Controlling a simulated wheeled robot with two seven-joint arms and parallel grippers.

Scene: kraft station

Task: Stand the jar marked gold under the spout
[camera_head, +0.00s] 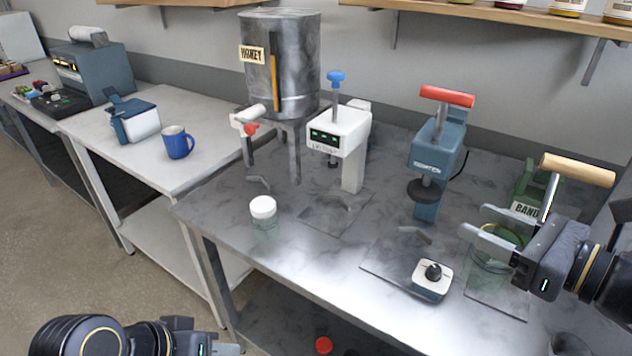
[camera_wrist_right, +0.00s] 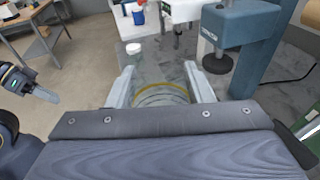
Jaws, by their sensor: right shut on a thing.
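My right gripper (camera_head: 495,238) is shut on a clear glass jar (camera_wrist_right: 163,88) that has a gold-yellow band, at the right of the bench. The jar also shows in the head view (camera_head: 487,262), partly hidden by the fingers.
A white-lidded jar (camera_head: 263,210) stands in front of the tank. A white press (camera_head: 340,135), a blue press (camera_head: 432,160) and a green banding device (camera_head: 535,190) line the back. A small black-knobbed box (camera_head: 432,280) is at the front. A blue mug (camera_head: 178,143) is on the left table.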

